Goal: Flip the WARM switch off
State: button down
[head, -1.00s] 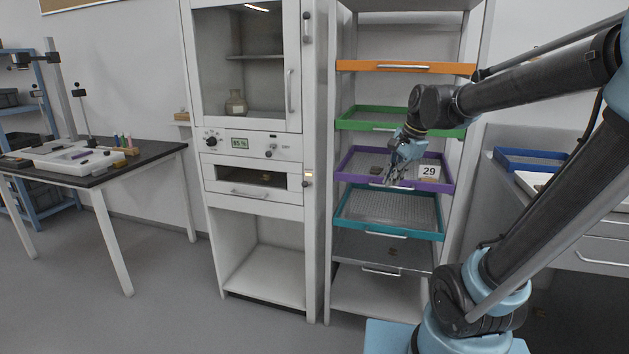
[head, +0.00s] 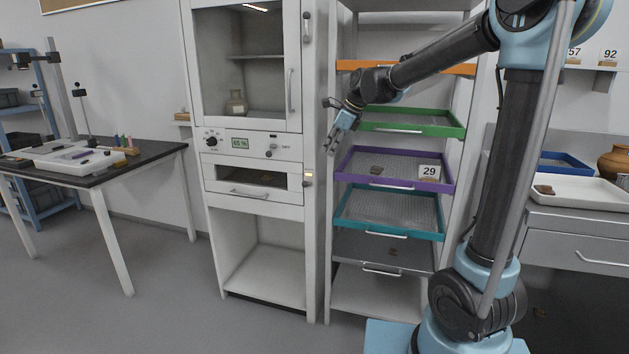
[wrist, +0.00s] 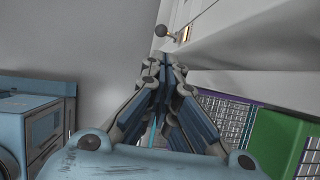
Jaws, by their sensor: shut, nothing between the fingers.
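A white cabinet's control panel (head: 225,143) shows in the head view with a dial, a small green display and a lever. A small switch plate with a warm-lit patch (head: 308,178) sits lower on the cabinet's right post. No label reading WARM is legible. In the wrist view a grey ball-tipped lever (wrist: 161,31) stands out beside a lit yellowish plate (wrist: 184,34), just beyond the fingertips. My gripper (head: 331,150) is shut and empty, pointing down-left just right of the cabinet post. It also shows in the wrist view (wrist: 164,65), apart from the lever.
A rack right of the cabinet holds a green tray (head: 455,131), a purple tray (head: 447,187) with a 29 card, and a teal tray (head: 437,236). A black-topped table (head: 160,153) stands at left. The floor before the cabinet is clear.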

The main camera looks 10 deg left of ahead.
aim_at(306, 184)
jog(key=x, duration=1.4)
jog(key=shift+d, duration=0.1)
dwell(0.3)
